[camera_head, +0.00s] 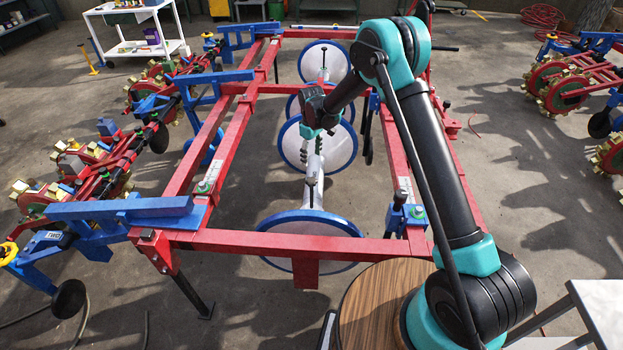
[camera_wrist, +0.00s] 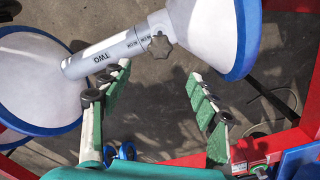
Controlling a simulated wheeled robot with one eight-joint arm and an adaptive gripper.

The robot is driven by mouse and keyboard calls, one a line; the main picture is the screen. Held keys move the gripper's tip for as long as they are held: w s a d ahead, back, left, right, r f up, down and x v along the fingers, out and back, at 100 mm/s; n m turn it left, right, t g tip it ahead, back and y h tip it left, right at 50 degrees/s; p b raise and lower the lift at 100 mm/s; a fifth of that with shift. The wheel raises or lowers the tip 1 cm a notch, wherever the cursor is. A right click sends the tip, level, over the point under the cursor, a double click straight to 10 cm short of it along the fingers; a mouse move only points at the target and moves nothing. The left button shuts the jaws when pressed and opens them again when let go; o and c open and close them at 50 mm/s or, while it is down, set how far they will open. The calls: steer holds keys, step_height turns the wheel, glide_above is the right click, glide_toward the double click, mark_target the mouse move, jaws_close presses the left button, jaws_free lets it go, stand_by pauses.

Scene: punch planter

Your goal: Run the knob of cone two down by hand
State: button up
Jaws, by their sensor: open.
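In the wrist view a grey tube (camera_wrist: 105,54) marked TWO joins the white, blue-rimmed cone two (camera_wrist: 210,28). A dark lobed knob (camera_wrist: 160,46) sits on the side of the tube. My gripper (camera_wrist: 160,72) is open and empty. Its green-padded fingers are spread to either side of the knob, which appears just beyond the fingertips, with no clear contact. In the head view the end of my arm (camera_head: 312,118) hangs over the middle of the red frame by the row of cones. The knob and fingertips cannot be made out there.
Another blue-rimmed cone (camera_wrist: 35,85) lies left in the wrist view. Red frame beams (camera_head: 290,243) surround the cones, with a blue clamp (camera_head: 405,217) at the right. A round wooden top (camera_head: 375,310) stands in front. Gold-toothed wheel units (camera_head: 70,165) stand left.

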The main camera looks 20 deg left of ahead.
mark_target(311, 180)
step_height(311, 180, down, 13)
steer(key=shift+r, duration=0.15)
stand_by(0.4)
steer(key=c, duration=1.2)
